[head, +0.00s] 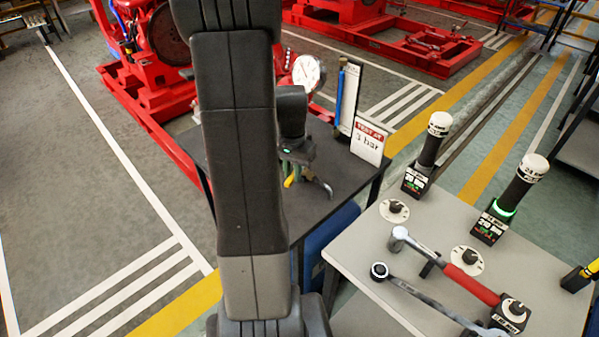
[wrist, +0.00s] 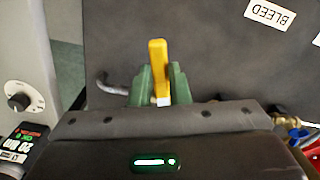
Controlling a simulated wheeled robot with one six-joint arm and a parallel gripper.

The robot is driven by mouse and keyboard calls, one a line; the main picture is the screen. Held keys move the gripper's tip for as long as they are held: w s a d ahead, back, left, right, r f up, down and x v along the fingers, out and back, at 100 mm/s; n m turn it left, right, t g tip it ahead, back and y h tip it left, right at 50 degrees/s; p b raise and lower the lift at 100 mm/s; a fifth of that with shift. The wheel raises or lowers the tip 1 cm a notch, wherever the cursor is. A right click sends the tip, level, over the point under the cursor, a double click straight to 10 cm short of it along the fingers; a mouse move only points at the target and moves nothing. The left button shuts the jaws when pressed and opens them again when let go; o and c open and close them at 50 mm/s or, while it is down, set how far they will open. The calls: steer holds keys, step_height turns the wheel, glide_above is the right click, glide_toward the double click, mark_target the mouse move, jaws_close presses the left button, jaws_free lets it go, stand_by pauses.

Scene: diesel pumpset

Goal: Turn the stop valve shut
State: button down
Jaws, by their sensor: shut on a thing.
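My gripper (head: 296,172) is over the dark table in the head view, beside the gauge. In the wrist view, its green fingers (wrist: 160,82) are shut on a yellow lever (wrist: 158,55), which I take for the stop valve's handle. The lever's tip shows in the head view (head: 288,182) below the fingers. A bent grey metal pipe (wrist: 110,85) comes out to the left of the fingers in the wrist view; it also shows in the head view (head: 323,187). The valve body is hidden by my gripper.
A grey table (head: 455,225) at right holds torque tools and two upright drivers. A brass valve with a blue handle (wrist: 298,133) is at the wrist view's right.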

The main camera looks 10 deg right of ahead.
steer(key=shift+w+a+m, duration=0.4)
steer(key=shift+w+m, duration=0.1)
steer(key=shift+m, duration=0.45)
steer(key=shift+w+a+m, duration=0.35)
steer(key=shift+w+m, duration=0.1)
steer(key=shift+m, duration=0.5)
steer(key=c, duration=1.4)
jaws_free()
steer(key=shift+o, duration=0.2)
step_height(320, 180, up, 14)
steer(key=shift+p, duration=0.4)
steer(key=shift+f, duration=0.2)
step_height(320, 180, down, 14)
steer(key=shift+r+b, duration=0.2)
steer(key=shift+b, duration=0.15)
